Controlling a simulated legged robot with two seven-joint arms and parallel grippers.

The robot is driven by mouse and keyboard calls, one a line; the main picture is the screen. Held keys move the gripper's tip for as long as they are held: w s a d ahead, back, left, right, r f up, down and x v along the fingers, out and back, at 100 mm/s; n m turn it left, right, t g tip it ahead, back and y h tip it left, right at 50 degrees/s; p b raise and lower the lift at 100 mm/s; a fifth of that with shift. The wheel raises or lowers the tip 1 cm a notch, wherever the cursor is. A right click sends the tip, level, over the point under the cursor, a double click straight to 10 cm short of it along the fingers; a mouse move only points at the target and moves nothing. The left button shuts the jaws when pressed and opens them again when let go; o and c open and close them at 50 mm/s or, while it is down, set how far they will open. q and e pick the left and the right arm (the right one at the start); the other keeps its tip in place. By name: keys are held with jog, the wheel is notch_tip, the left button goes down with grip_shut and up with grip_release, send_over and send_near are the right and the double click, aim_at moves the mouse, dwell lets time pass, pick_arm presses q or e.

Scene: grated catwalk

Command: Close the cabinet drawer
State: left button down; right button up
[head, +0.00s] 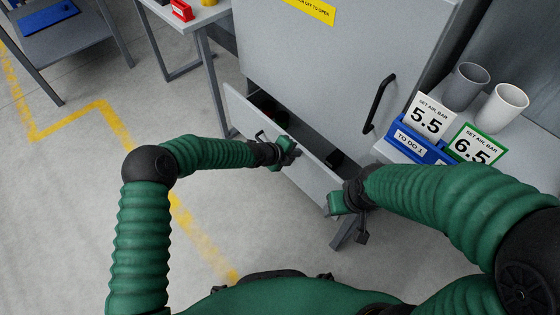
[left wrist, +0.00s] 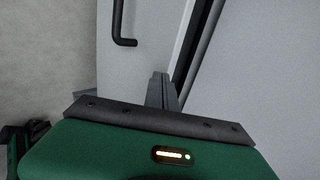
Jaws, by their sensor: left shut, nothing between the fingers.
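The grey cabinet (head: 310,70) stands ahead of me. Its low drawer (head: 243,113) is pulled out, with a gap behind the front panel and dark items inside. My left gripper (head: 294,152) is shut and empty, at the drawer front's upper edge; I cannot tell whether it touches. In the left wrist view its fingers (left wrist: 162,91) lie before the grey drawer front (left wrist: 143,60), and the black drawer handle (left wrist: 122,25) is at the upper left. My right gripper (head: 358,222) is near the drawer's right end; its fingers are partly hidden and their opening is unclear.
The cabinet door has a black handle (head: 378,103). At right, a side table holds two cups (head: 508,104), a blue holder (head: 411,145) and number cards (head: 428,119), close to my right arm. Another table (head: 192,20) stands at upper left. Floor at left is clear.

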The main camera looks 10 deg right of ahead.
pick_arm(q)
jog(key=w+d, duration=0.2)
jog(key=d, duration=0.1)
jog(key=w+d+b, duration=0.1)
jog(key=shift+w+d+r, duration=0.1)
jog(key=shift+d, duration=0.3)
